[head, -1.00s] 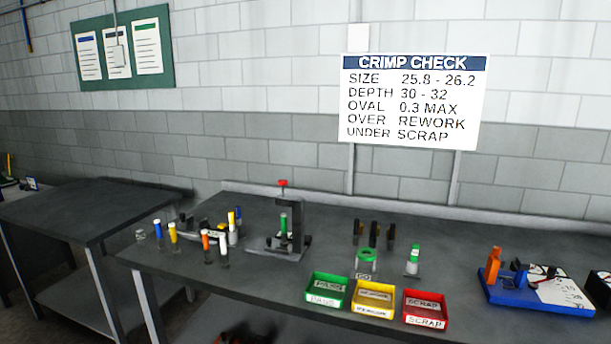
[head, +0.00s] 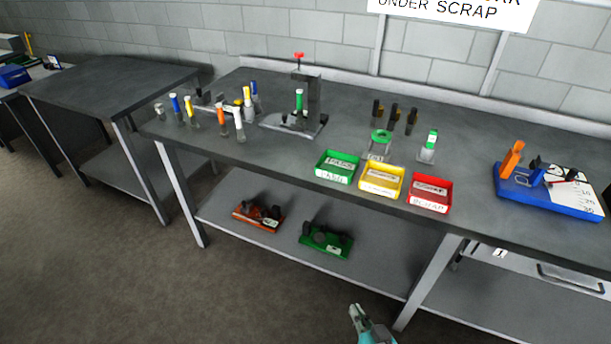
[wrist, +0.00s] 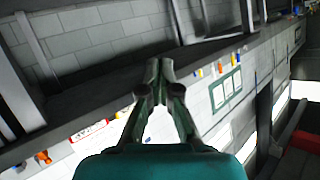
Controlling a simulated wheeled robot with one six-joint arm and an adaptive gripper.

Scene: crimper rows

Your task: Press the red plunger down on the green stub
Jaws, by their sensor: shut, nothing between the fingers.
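The red plunger (head: 299,56) tops a grey bench press (head: 312,98) on the table, in the head view. It stands up above the press head, apart from the stub below. The green stub (head: 299,100) stands upright in the press under the plunger. My gripper (head: 354,310) is low at the bottom of the head view, in front of the table and well away from the press. In the wrist view my gripper (wrist: 158,66) has its fingertips together with nothing between them.
Green (head: 337,167), yellow (head: 381,179) and red (head: 429,193) bins line the table's front edge. Several coloured stubs stand left of the press. A green ring stand (head: 381,138) and dark posts are to its right. A blue fixture (head: 548,190) sits far right. Floor in front is clear.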

